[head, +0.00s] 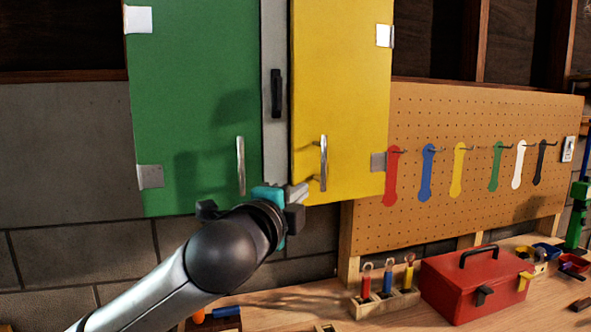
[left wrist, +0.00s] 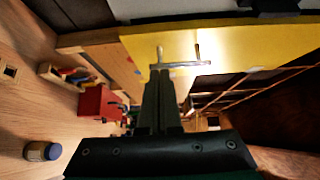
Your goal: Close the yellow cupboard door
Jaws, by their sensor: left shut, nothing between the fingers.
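The yellow cupboard door (head: 345,95) hangs at upper centre in the head view, hinged on its right side. It looks near flush with the cupboard front; I cannot tell whether it is fully shut. Its metal bar handle (head: 323,163) stands near its lower left corner. In the left wrist view the yellow door (left wrist: 235,45) and handle (left wrist: 182,65) lie beyond my fingertips. My left gripper (head: 299,192) is shut and empty, at the door's lower left corner, left of and below the handle. I cannot tell whether it touches the door. My right gripper is out of view.
A green door (head: 195,90) with its handle (head: 241,165) is left of the grey centre post (head: 275,150), which carries a black latch (head: 276,93). A pegboard (head: 460,215) with coloured tools is on the right. Below, a workbench holds a red toolbox (head: 455,290) and a screwdriver rack (head: 375,303).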

